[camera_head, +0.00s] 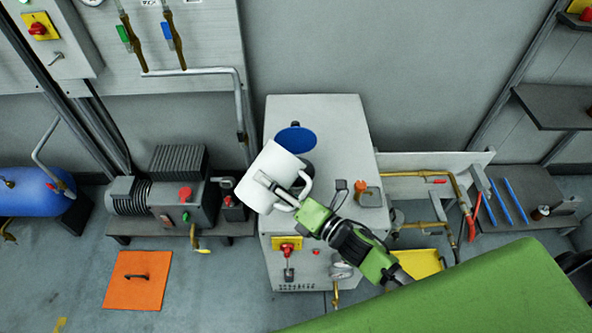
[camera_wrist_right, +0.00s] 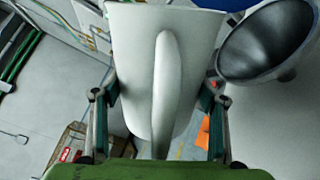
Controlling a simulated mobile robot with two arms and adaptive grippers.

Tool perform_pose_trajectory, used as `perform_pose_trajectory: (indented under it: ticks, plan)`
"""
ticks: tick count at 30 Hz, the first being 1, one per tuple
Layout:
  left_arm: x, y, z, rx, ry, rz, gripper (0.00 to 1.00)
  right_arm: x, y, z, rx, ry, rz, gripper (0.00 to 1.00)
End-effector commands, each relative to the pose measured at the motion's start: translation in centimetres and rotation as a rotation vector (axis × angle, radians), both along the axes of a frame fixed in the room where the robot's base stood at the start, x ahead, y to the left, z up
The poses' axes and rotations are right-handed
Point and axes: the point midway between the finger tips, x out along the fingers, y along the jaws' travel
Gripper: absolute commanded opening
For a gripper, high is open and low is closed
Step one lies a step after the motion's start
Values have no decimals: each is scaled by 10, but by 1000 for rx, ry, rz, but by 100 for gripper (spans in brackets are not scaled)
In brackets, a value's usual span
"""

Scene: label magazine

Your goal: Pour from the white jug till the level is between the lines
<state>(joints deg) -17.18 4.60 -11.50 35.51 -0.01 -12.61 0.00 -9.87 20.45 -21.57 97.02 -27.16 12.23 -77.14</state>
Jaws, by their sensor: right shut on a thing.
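The white jug (camera_head: 262,172) is above the left side of a light grey cabinet and looks tilted in the head view. My right gripper (camera_head: 282,194) is shut on the jug, reaching in from the lower right. In the right wrist view the jug (camera_wrist_right: 135,70) fills the middle, its handle (camera_wrist_right: 166,85) facing the camera between the fingers of the gripper (camera_wrist_right: 160,118). A grey funnel-like opening (camera_wrist_right: 265,42) with a dark inside is beside the jug rim; the two look apart. No liquid, stream or level lines can be made out. My left gripper is out of view.
The grey cabinet (camera_head: 345,125) has a blue disc (camera_head: 295,138) on top, partly behind the jug, and small fittings on its right. A pump (camera_head: 165,195) and an orange floor plate (camera_head: 137,280) are to the left. Brass pipes (camera_head: 420,174) run to the right.

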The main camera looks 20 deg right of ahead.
Motion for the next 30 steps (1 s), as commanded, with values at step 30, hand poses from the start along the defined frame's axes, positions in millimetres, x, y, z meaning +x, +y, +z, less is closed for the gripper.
perform_pose_trajectory:
  ticks: [30]
  plan:
    - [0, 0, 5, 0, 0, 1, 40, 2, -2, 2, 120, 66, 2, 23]
